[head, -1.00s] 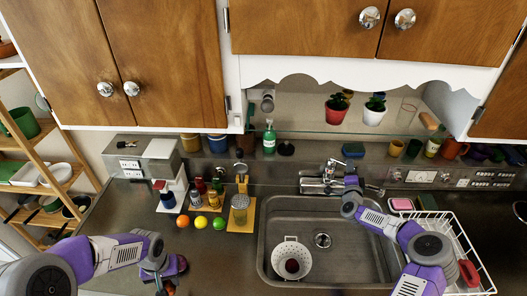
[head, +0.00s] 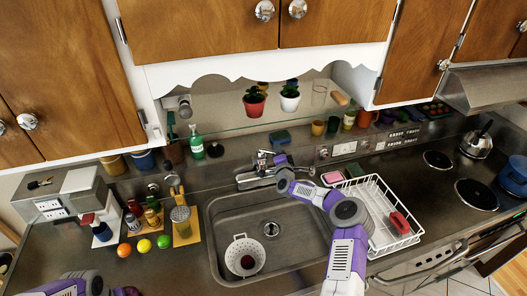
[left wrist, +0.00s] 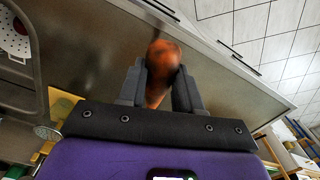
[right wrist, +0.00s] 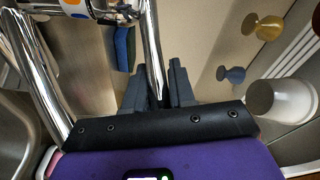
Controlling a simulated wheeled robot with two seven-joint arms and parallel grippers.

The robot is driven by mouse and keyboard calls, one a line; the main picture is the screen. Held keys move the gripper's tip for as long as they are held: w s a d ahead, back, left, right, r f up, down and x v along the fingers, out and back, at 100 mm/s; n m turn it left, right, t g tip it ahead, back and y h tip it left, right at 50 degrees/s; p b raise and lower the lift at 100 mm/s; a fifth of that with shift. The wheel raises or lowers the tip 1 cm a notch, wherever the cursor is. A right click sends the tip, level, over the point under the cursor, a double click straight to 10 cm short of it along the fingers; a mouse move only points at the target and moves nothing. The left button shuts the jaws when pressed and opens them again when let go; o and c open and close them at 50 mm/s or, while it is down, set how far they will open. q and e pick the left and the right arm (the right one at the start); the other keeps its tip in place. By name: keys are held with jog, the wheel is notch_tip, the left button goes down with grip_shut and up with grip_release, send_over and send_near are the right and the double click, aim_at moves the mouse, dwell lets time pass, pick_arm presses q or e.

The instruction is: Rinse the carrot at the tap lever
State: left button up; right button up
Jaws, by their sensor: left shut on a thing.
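The carrot (left wrist: 163,58) is orange-brown and sits between the fingers of my left gripper (left wrist: 159,88), which is shut on it beside the counter's front edge. In the head view only part of my left arm shows at the bottom left, and the carrot is out of sight. The chrome tap (head: 262,168) stands at the back of the sink (head: 285,222). My right gripper (right wrist: 160,88) is at the tap, with a chrome bar (right wrist: 152,50) passing between or just behind its fingers. I cannot tell whether the fingers touch it.
A white colander (head: 236,247) with a dark red thing inside stands in the sink. A white dish rack (head: 372,190) holding a red thing is right of the sink. An orange (head: 124,250), a lime (head: 144,246) and a lemon (head: 164,241) lie left of it.

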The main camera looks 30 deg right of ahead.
grip_shut()
jog(key=shift+w+a+r+n+g, duration=0.1)
jog(key=shift+r+n+g, duration=0.2)
jog(key=shift+n, duration=0.1)
jog(key=o, duration=0.6)
grip_release()
jog(key=shift+o, duration=0.2)
pick_arm(q)
notch_tip(320, 180, down, 2)
jog(key=shift+f+b, duration=0.1)
jog(key=shift+b, duration=0.95)
pick_arm(e)
jog(key=v, duration=1.2)
